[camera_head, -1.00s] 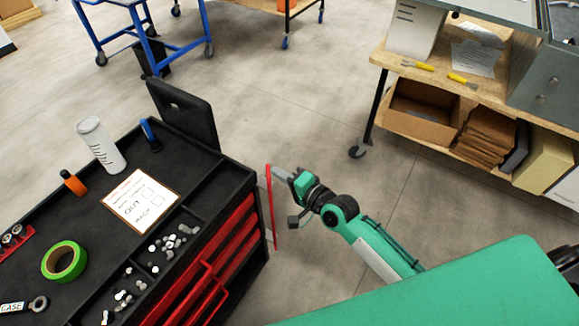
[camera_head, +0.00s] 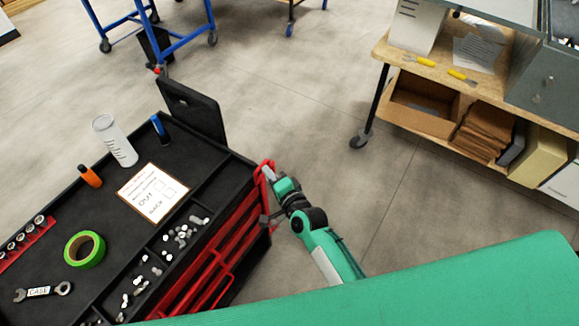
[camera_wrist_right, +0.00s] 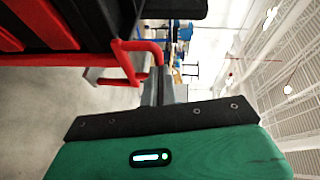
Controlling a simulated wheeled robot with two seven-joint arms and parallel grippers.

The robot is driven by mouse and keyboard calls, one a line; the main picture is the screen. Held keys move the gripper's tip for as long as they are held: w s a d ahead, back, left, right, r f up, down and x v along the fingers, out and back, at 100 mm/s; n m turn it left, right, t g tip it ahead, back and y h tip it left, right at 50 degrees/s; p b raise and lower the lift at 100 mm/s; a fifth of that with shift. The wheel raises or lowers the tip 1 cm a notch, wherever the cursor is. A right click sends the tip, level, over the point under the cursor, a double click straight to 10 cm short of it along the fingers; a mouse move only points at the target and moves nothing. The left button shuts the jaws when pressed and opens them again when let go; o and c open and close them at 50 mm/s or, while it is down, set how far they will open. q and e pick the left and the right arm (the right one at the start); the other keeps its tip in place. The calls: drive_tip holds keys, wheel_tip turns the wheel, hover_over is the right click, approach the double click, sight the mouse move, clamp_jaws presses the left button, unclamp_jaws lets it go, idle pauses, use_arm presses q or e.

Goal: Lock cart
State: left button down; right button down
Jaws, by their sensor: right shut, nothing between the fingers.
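The black tool cart (camera_head: 140,150) with red drawers (camera_head: 215,260) stands at the left in the head view. A red bar (camera_head: 261,185) sits at the cart's near right corner, close against the drawer fronts. It also shows as a bent red bar in the right wrist view (camera_wrist_right: 139,62). My right gripper (camera_head: 268,173) is at this bar, with shut, empty fingers (camera_wrist_right: 158,88) beside it. I cannot tell if they touch. Whether the bar is latched cannot be seen. My left gripper is not in view.
On the cart top lie a paper card (camera_head: 152,193), green tape (camera_head: 84,249), a white bottle (camera_head: 115,141) and loose small parts (camera_head: 178,233). A wooden shelf bench (camera_head: 440,75) stands at upper right. Open floor (camera_head: 310,110) lies between.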

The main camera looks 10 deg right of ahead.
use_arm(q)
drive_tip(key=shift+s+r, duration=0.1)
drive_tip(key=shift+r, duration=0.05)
use_arm(e)
drive_tip(key=shift+a, duration=0.25)
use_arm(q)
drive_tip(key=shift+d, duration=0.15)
use_arm(e)
drive_tip(key=shift+a, duration=0.1)
drive_tip(key=shift+r, duration=0.1)
